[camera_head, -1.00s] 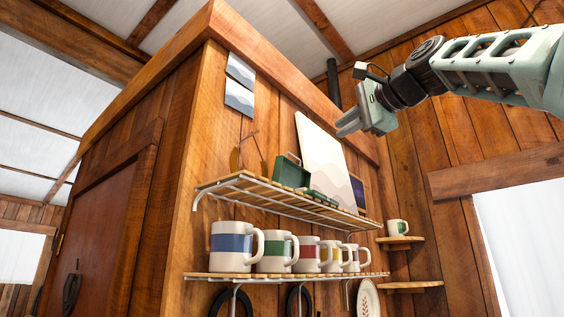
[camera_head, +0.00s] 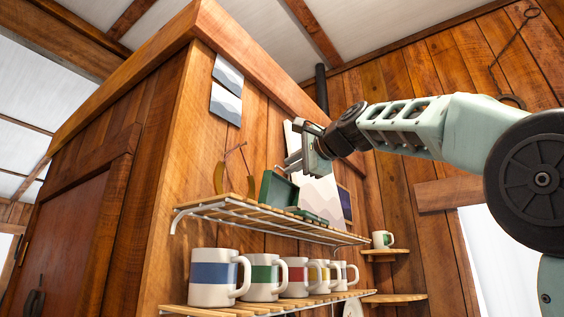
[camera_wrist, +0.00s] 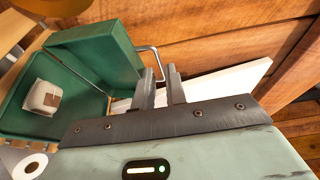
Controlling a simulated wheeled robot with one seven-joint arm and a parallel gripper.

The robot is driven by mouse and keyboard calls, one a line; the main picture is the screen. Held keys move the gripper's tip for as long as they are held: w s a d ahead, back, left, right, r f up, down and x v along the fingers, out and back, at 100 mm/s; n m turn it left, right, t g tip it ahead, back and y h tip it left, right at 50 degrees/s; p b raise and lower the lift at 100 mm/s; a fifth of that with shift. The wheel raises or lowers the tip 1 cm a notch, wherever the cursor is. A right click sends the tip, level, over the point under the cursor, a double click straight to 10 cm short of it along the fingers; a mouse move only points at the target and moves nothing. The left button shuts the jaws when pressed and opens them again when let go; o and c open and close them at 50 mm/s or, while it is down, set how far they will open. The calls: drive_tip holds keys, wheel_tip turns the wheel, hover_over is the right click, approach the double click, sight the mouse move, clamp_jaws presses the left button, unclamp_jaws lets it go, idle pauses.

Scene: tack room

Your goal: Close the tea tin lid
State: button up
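The green tea tin (camera_head: 308,215) sits on the upper slatted shelf, with its lid (camera_head: 278,191) standing open and upright. In the wrist view the tin's open base (camera_wrist: 22,110) is at the left, with a small pale block inside, and the raised lid (camera_wrist: 95,45) is at the upper left. A thin metal handle (camera_wrist: 152,48) sticks out beside the lid, close to the fingertips. My gripper (camera_head: 288,163) is just above the lid in the head view.
The upper shelf (camera_head: 215,211) also holds a brass-coloured object (camera_head: 219,178) left of the tin. A pale picture board (camera_head: 318,195) leans behind my gripper. Several striped mugs stand on the lower shelf (camera_head: 200,310). The wooden wall is close behind.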

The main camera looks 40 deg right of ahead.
sight(281, 192)
drive_tip(key=shift+w+a+p, duration=0.1)
drive_tip(key=shift+w+p, duration=0.7)
drive_tip(key=shift+w, duration=1.55)
clamp_jaws()
drive_tip(key=shift+s+f+b, duration=0.1)
drive_tip(key=shift+f+b, duration=0.1)
drive_tip(key=shift+b, duration=0.2)
